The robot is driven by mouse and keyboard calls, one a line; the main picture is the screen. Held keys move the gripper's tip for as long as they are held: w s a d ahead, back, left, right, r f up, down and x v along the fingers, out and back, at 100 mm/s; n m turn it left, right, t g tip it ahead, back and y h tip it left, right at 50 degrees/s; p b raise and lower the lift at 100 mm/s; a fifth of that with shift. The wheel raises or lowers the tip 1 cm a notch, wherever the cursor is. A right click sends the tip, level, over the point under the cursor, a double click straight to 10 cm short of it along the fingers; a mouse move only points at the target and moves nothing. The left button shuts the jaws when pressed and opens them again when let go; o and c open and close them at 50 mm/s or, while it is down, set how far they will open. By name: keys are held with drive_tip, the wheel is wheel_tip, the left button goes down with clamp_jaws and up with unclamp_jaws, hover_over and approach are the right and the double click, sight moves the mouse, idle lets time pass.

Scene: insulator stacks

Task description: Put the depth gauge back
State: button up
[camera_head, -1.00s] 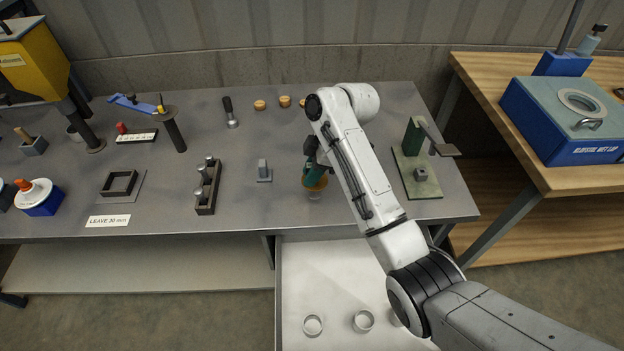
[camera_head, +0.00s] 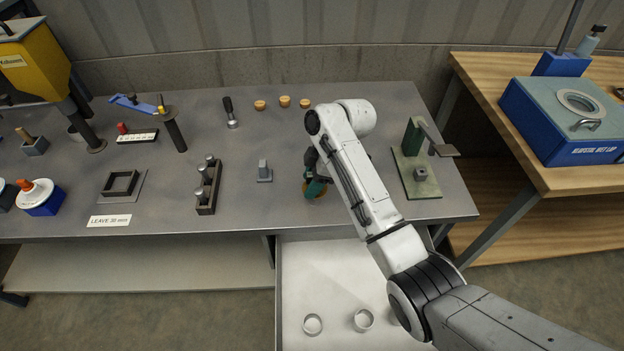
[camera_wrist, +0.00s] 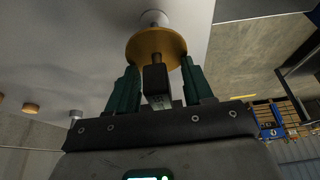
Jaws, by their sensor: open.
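A brass-coloured disc (camera_wrist: 150,48) with a dark block (camera_wrist: 156,80) on its near side fills the middle of the wrist view; I take these as the depth gauge. A pale round piece (camera_wrist: 153,17) shows just beyond the disc. My gripper (camera_wrist: 158,88) is open, its green fingers on either side of the dark block with gaps visible. In the head view my gripper (camera_head: 315,186) is low over the right part of the bench, and the disc's edge (camera_head: 307,192) shows beside it. Contact under the disc is hidden.
On the grey bench (camera_head: 240,215), a small grey stand (camera_head: 264,173) and a dark rack of cylinders (camera_head: 207,187) are to the left. A green fixture (camera_head: 417,175) stands right. Several small brass pieces (camera_head: 284,101) lie behind. A white drawer (camera_head: 300,265) is below the front edge.

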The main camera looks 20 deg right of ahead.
drive_tip(key=shift+r, duration=0.1)
drive_tip(key=p+v, duration=0.1)
drive_tip(key=v, duration=1.1)
drive_tip(key=s+a+f+m+h, duration=0.1)
drive_tip(key=s+f+m, duration=0.6)
drive_tip(key=s+f, duration=0.75)
drive_tip(key=s+d+m+h, duration=0.1)
drive_tip(key=s+m, duration=0.3)
drive_tip(key=s, duration=0.7)
drive_tip(key=s+d+m+h, duration=0.2)
drive_tip(key=s+d+m, duration=0.2)
drive_tip(key=s, duration=0.7)
drive_tip(key=shift+s+f, duration=0.35)
drive_tip(key=shift+f, duration=0.1)
